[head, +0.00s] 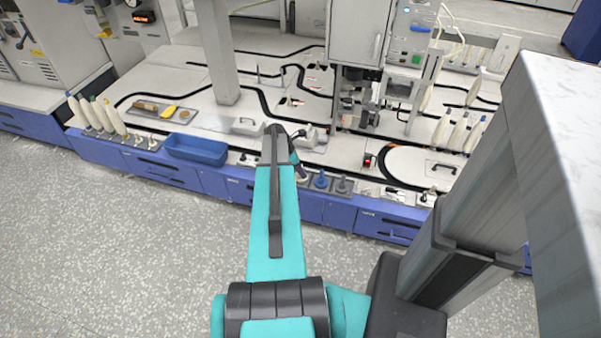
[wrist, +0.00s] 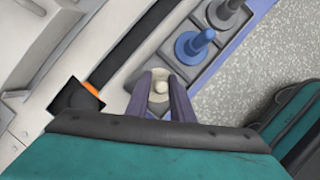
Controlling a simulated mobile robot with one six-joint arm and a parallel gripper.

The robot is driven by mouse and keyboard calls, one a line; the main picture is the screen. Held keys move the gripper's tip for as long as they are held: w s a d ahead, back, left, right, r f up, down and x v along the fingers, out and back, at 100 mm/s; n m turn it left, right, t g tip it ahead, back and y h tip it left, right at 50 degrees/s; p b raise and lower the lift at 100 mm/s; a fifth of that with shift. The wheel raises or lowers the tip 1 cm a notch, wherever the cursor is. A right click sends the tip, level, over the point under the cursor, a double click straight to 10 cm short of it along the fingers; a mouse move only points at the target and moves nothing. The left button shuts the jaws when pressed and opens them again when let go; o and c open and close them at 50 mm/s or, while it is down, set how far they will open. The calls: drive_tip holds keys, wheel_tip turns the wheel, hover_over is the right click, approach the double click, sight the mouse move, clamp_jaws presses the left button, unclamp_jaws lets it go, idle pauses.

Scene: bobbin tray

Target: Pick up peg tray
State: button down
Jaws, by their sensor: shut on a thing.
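The peg tray (wrist: 172,53) is a grey strip of square plates with upright pegs at the blue bench edge. In the wrist view it carries a blue peg (wrist: 194,46), a dark grey peg (wrist: 225,12) and a pale peg (wrist: 160,87). My gripper (wrist: 160,84) is shut, its two purple-grey fingers either side of the pale peg at the tray's near end. In the head view, the tray (head: 332,190) shows just right of my gripper (head: 301,176); my arm hides part of that end. I cannot tell whether the tray is off the bench.
A blue bin (head: 196,149) and another tray with white pegs (head: 141,142) stand to the left on the bench. A dark track channel (wrist: 127,48) runs beside the tray. A black block with an orange edge (wrist: 76,96) sits left of my gripper. The floor in front is clear.

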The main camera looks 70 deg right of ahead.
drive_tip(key=shift+r, duration=0.4)
drive_tip(key=shift+s+a+r+p, duration=0.1)
drive_tip(key=shift+a+r+p, duration=0.1)
drive_tip(key=shift+r, duration=0.45)
drive_tip(key=shift+s+a+r+p, duration=0.1)
drive_tip(key=shift+a+r, duration=0.05)
drive_tip(key=shift+r, duration=0.45)
drive_tip(key=s+a+r, duration=0.1)
drive_tip(key=s+a, duration=0.6)
drive_tip(key=a, duration=0.6)
drive_tip(key=shift+s+r+p, duration=0.15)
drive_tip(key=shift+s+p, duration=0.25)
drive_tip(key=shift+p, duration=0.05)
